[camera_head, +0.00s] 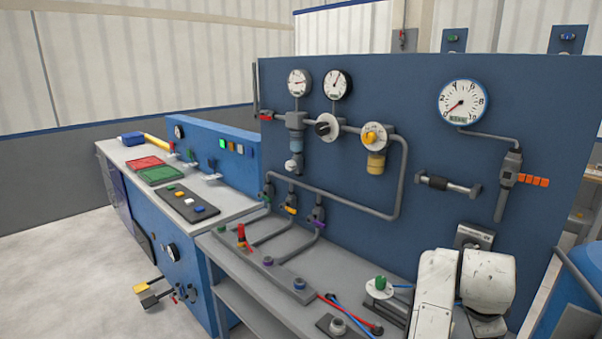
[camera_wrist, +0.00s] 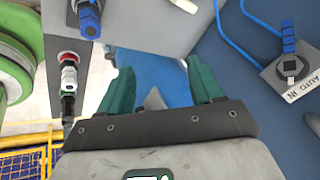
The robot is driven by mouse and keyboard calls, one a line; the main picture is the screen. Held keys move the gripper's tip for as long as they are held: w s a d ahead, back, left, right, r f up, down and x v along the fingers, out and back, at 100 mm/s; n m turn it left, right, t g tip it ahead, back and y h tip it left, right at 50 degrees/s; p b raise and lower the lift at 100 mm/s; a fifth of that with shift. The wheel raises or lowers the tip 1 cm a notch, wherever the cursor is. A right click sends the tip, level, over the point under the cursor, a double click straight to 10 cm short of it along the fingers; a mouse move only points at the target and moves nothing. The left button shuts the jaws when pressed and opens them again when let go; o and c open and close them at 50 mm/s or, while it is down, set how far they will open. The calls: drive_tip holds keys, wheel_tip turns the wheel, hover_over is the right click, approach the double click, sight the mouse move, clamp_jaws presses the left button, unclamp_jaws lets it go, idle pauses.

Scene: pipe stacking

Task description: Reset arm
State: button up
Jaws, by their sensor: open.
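My gripper (camera_wrist: 160,92) shows in the wrist view with two green fingers set wide apart. It is open, and nothing sits between the fingers. In the head view my white arm shows at the lower right, in front of the blue panel (camera_head: 350,205); the gripper itself cannot be made out there.
The grey bench (camera_head: 245,255) holds valves and hoses near my arm. Gauges, including a large one (camera_head: 463,101), and grey pipes (camera_head: 405,165) are on the panel. In the wrist view, an "AUTO IN" plate (camera_wrist: 300,85) is right and a green round part (camera_wrist: 12,70) left.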

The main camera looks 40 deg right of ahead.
drive_tip(key=w+a+f+n+t, duration=0.1)
drive_tip(key=w+a+f+n, duration=0.1)
drive_tip(key=a+f+n, duration=0.35)
drive_tip(key=w+a+f+n+t, duration=0.1)
drive_tip(key=w+a+f+n, duration=0.15)
drive_tip(key=a+n, duration=0.6)
drive_tip(key=s+a+f+n+y, duration=0.1)
drive_tip(key=s+a+f+n, duration=0.1)
drive_tip(key=a+f+n, duration=0.1)
drive_tip(key=s+a+f+n+y, duration=0.2)
drive_tip(key=s+a+f+n, duration=0.1)
drive_tip(key=a, duration=0.4)
drive_tip(key=s+a+f+n+g+y, duration=0.1)
drive_tip(key=s+a+f+n+y, duration=0.1)
drive_tip(key=a+f+n, duration=0.2)
drive_tip(key=a+n, duration=0.2)
drive_tip(key=n, duration=0.1)
drive_tip(key=shift+s+f, duration=0.15)
drive_tip(key=shift+s, duration=0.1)
